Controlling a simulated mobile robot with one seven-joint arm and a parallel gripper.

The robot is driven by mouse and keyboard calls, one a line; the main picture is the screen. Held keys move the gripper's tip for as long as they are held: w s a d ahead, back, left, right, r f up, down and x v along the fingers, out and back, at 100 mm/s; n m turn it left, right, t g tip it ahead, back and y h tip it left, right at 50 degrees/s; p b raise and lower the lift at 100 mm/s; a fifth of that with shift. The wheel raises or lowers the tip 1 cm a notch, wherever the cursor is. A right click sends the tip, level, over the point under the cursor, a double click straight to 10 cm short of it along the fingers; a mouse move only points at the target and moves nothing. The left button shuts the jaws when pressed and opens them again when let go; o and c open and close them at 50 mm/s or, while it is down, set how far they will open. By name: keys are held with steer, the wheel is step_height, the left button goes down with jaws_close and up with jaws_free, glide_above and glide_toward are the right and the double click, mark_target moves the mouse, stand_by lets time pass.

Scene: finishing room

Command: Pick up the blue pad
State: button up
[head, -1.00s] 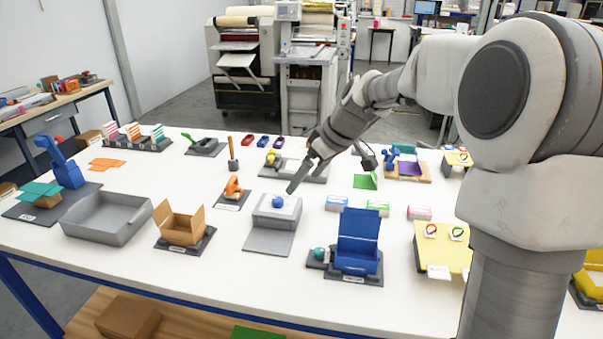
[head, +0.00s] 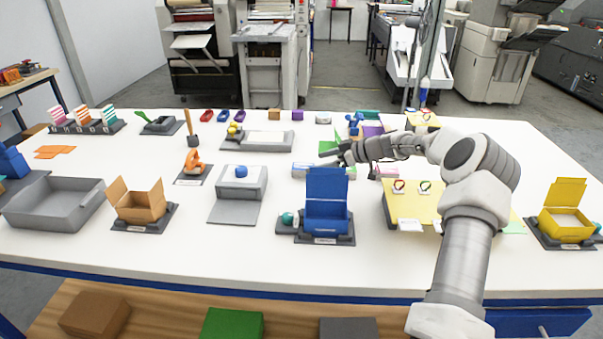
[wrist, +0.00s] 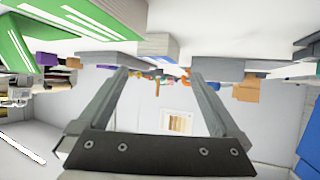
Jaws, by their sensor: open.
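A small white-and-blue block (head: 303,170), which looks like the blue pad, lies on the table behind the open blue box (head: 327,187). In the wrist view a block with a blue side (wrist: 163,46) shows ahead of the fingers, near the top, probably the same one. A small dark-blue piece (head: 223,116) also sits at the back between a red and a purple one. My gripper (head: 341,156) is open and empty, just right of and behind the white-and-blue block, apart from it. It also shows in the wrist view (wrist: 158,78).
The blue box stands close in front of my gripper. A green-and-white block (wrist: 70,22) is near in the wrist view. A pink block (head: 386,172) and yellow board (head: 407,204) lie to the right. A grey stand (head: 238,185) with a blue knob is left.

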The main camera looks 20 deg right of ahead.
mark_target(303, 167)
steer(key=x, duration=0.7)
steer(key=shift+s+f, duration=0.2)
steer(key=shift+f, duration=0.05)
jaws_close()
steer(key=shift+r, duration=0.1)
